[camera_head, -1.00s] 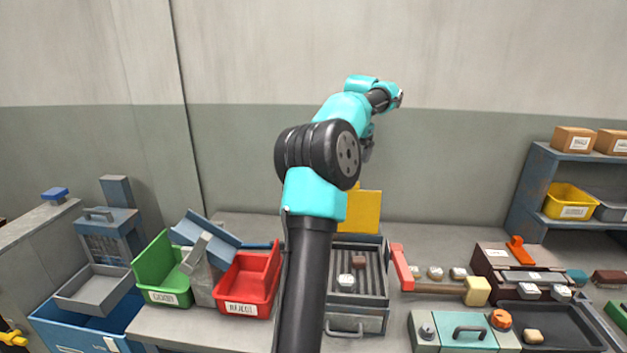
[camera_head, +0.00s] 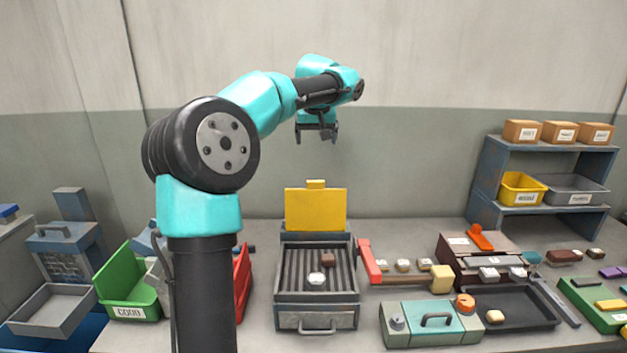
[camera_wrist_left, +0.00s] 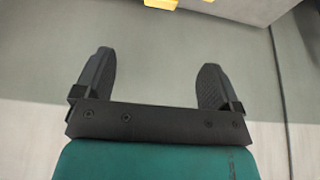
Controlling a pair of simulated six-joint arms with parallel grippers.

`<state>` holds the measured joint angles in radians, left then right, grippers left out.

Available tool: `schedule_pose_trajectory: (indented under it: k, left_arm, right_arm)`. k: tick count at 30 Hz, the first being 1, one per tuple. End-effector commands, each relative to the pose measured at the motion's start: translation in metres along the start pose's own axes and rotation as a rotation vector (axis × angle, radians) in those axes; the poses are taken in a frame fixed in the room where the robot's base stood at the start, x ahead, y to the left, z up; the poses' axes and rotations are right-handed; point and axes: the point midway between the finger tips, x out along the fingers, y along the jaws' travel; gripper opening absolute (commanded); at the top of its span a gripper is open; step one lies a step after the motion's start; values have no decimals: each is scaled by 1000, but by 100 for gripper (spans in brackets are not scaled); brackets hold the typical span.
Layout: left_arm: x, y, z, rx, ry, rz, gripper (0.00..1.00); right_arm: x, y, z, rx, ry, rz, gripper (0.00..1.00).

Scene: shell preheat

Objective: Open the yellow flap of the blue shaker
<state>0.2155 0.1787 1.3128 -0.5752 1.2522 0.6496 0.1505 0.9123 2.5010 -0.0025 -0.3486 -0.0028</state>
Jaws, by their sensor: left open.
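The yellow flap (camera_head: 315,212) stands upright at the back of the shaker (camera_head: 290,316), a grey-blue box with a ridged bed and a front handle. A white piece and a dark piece lie on the bed. My left gripper (camera_head: 317,138) is open and empty, high above and behind the flap, apart from it, against the wall. In the left wrist view its two fingers (camera_wrist_left: 152,85) are spread with nothing between them. A small yellow part (camera_wrist_left: 160,3) shows at that view's top edge. My right gripper is not in view.
A green bin (camera_head: 130,295) and a partly hidden red bin (camera_head: 243,285) stand left. A mint box (camera_head: 425,325) is at front right. The air around my gripper is clear.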

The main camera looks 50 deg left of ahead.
Motion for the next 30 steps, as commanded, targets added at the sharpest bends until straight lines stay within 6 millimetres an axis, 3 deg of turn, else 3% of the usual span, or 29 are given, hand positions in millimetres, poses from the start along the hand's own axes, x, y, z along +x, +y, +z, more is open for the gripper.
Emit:
schedule_pose_trajectory:
  k: [8, 30]
  left_arm:
    - [28, 0, 0, 1, -4, -3, 89]
    - [151, -1, 0, 0, -3, -3, 89]
  right_arm:
    - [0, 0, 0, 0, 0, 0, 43]
    - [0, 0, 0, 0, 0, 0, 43]
